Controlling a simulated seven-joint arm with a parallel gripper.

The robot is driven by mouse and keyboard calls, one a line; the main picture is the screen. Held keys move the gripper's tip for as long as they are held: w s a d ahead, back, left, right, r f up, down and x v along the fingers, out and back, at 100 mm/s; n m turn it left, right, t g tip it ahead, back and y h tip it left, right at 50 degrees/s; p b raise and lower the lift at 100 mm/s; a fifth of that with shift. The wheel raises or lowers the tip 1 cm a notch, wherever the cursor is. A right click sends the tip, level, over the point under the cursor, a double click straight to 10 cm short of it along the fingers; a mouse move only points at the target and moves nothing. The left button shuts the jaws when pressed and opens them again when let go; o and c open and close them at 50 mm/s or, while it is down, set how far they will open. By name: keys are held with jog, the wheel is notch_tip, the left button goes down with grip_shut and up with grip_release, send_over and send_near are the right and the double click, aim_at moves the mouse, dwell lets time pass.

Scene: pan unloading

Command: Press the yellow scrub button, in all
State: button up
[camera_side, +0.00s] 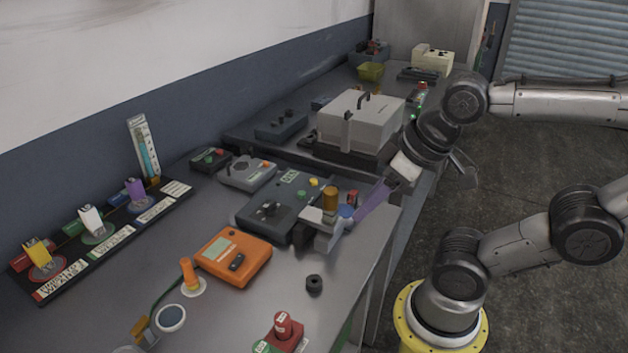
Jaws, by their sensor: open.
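A dark control box (286,222) sits on the grey bench near the middle of the camera_side view. A small yellow button (313,183) shows on its upper right part, with a green button (301,194) close by. I cannot read a label that names the scrub button. My gripper (306,236) is open at the box's right front edge, lower in the picture than the yellow button and apart from it. An amber cylinder (330,199) shows just behind my gripper; I cannot tell whether they touch. My gripper hides part of the box's right side.
An orange meter (233,257) lies left of my gripper. A black ring (314,284) and a red knob (283,325) stand nearer the front. A red button (351,196) is close on the right. A big grey case (358,122) stands behind. Bare bench lies around the ring.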

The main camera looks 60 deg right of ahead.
grip_shut()
dwell(1.4)
